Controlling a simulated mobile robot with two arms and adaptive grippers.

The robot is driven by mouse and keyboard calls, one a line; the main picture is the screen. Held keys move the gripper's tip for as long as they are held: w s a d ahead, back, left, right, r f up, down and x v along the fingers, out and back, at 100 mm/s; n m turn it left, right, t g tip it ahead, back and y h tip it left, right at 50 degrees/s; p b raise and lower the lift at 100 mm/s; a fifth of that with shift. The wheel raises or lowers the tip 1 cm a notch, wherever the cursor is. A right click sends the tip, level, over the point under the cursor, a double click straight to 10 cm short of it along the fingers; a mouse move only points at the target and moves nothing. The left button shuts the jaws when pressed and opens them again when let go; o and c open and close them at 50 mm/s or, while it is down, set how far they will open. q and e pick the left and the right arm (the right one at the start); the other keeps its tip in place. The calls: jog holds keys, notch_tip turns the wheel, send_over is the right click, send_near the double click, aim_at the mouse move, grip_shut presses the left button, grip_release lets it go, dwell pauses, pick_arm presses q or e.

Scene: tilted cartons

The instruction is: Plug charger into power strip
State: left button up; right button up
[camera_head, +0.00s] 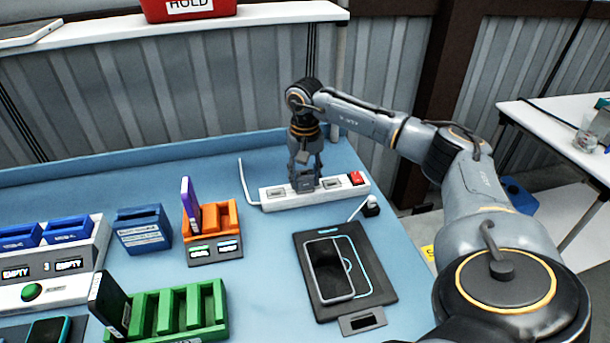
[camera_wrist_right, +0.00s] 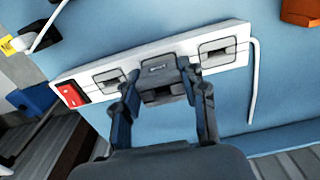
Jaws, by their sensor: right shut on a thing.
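The white power strip (camera_head: 318,192) lies near the back edge of the blue table, with a red switch at its right end. It also shows in the right wrist view (camera_wrist_right: 135,64), with open sockets on either side of my gripper. My right gripper (camera_head: 305,170) points down over the strip. It is shut on the dark grey charger (camera_head: 302,184), which also shows between the fingers in the right wrist view (camera_wrist_right: 160,82). The charger is over the middle of the strip; I cannot tell whether it is fully seated. My left gripper is not in view.
A black tray with a phone (camera_head: 338,268) lies in front of the strip, and a small black plug (camera_head: 371,205) is near its right end. An orange holder (camera_head: 216,232), a blue box (camera_head: 143,228) and a green rack (camera_head: 178,312) stand to the left.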

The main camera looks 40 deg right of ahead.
jog(key=shift+s+f+b, duration=0.1)
jog(key=shift+f+b, duration=0.2)
jog(key=shift+f, duration=0.3)
dwell(0.3)
jog(key=o, duration=1.2)
jog(key=shift+o, duration=0.2)
jog(key=shift+r, duration=0.15)
jog(key=shift+r, duration=0.25)
notch_tip(320, 180, up, 11)
jog(key=shift+r, duration=0.2)
